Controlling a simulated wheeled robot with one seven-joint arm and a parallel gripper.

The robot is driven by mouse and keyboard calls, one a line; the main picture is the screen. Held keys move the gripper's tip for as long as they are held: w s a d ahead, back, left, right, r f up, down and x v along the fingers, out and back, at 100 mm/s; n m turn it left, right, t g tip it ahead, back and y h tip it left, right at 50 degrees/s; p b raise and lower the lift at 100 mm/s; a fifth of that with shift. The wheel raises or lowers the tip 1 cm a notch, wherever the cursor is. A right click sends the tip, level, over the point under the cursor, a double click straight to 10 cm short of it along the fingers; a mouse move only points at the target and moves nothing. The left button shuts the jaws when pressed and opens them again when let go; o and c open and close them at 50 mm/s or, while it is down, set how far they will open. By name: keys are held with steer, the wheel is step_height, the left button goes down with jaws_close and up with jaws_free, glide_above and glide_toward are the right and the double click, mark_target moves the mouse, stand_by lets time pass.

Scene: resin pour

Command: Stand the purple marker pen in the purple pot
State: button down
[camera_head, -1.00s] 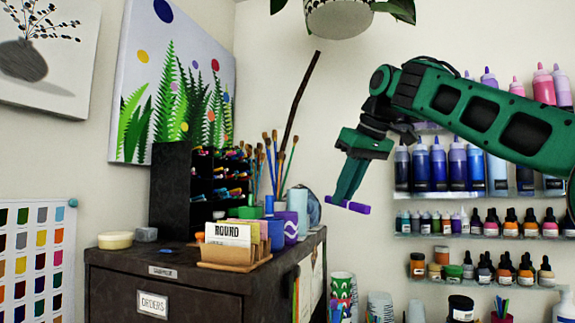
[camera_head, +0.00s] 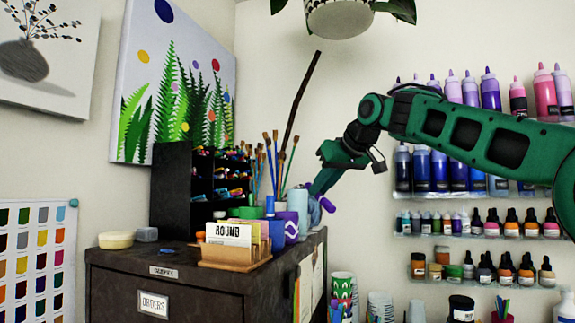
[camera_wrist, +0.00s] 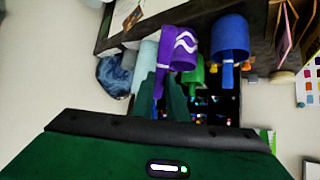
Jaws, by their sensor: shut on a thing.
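My gripper (camera_head: 318,192) is shut on the purple marker pen (camera_head: 327,204), to the right of and a little above the pots. The pen is tilted, and my fingers hide part of it. In the wrist view the pen (camera_wrist: 158,84) shows between my fingertips, beside the purple pot. The purple pot (camera_head: 291,230), with a white wavy band, stands at the cabinet's right end. It also shows in the wrist view (camera_wrist: 184,48). The pen is outside the pot; whether they touch is unclear.
A blue pot (camera_head: 277,236) holding a blue pen stands left of the purple pot. A pale blue cylinder (camera_head: 298,199) and a blue rounded object are close behind. Brushes, a card holder (camera_head: 236,254) and a black rack (camera_head: 172,190) crowd the cabinet top (camera_head: 190,258).

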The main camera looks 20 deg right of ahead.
steer(key=w+a+r+t+y, duration=0.2)
steer(key=w+a+r+t, duration=0.5)
steer(key=t, duration=0.5)
step_height(320, 180, down, 12)
steer(key=s, duration=0.1)
steer(key=shift+d, duration=0.3)
stand_by(1.2)
steer(key=c, duration=1.7)
jaws_free()
steer(key=shift+o, duration=0.2)
steer(key=shift+s, duration=0.1)
steer(key=v, duration=1)
steer(key=shift+s+f, duration=0.15)
steer(key=shift+s, duration=0.1)
